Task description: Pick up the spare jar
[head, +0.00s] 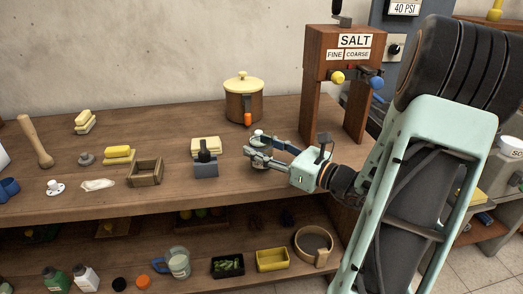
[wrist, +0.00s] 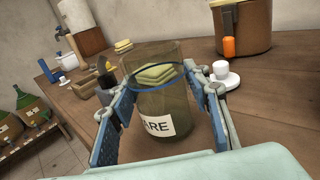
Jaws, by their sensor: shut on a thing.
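The jar looks upright relative to the bench, though the wrist picture is tilted. Green-yellow slabs show through or behind its glass. In the head view my gripper (head: 262,152) is low over the bench, left of the salt stand, and mostly hides the jar.
The wooden bench (head: 120,215) carries a brown pot with a yellow lid (head: 243,98) behind the gripper. The salt stand (head: 312,105) is close on the right. A grey block (head: 206,168) stands to the left. A white knobbed piece (wrist: 222,75) is just beyond the jar.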

